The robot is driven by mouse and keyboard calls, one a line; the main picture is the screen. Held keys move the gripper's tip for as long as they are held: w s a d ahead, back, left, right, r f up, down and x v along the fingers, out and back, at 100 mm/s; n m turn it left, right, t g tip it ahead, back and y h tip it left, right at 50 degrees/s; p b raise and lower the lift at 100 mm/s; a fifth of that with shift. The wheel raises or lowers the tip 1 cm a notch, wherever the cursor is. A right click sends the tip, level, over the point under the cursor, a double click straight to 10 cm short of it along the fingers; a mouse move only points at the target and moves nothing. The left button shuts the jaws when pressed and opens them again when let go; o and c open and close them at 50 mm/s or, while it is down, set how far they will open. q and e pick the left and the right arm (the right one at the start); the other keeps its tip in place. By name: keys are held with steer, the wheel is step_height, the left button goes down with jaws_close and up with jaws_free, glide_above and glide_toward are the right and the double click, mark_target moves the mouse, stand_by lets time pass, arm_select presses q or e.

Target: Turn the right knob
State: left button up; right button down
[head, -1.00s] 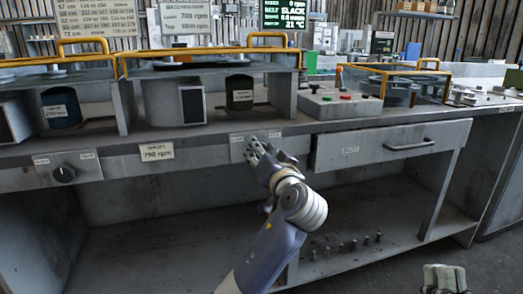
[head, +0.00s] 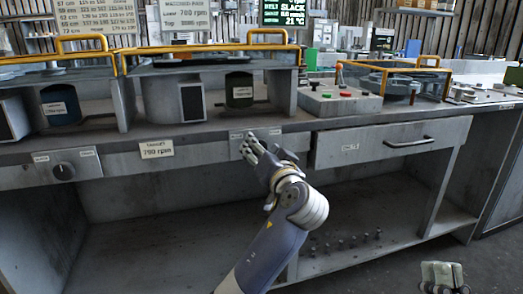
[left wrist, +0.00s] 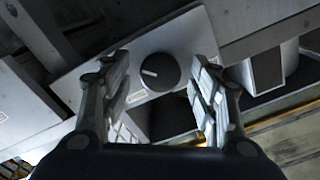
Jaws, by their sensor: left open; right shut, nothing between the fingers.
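The right knob (left wrist: 161,72) is round and dark, with a pale pointer mark, on a light panel in the left wrist view. My left gripper (left wrist: 160,80) is open, with one finger on each side of the knob; I cannot tell whether they touch it. In the head view my left gripper (head: 256,146) is at the right control panel (head: 275,134) and hides the knob there. My right gripper (head: 441,277) is shut and empty at the bottom right, well away from the bench front. The left knob (head: 64,171) is uncovered on the left panel.
A sign (head: 157,149) reading 790 rpm sits between the panels. A drawer (head: 350,151) with a protruding handle (head: 408,142) is right of my left gripper. Blower housings with yellow rails (head: 200,49) stand above. Small pegs (head: 345,243) stand on the lower shelf.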

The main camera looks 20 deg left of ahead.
arm_select(q)
steer(key=v, duration=1.1)
steer(key=shift+s+d, duration=0.2)
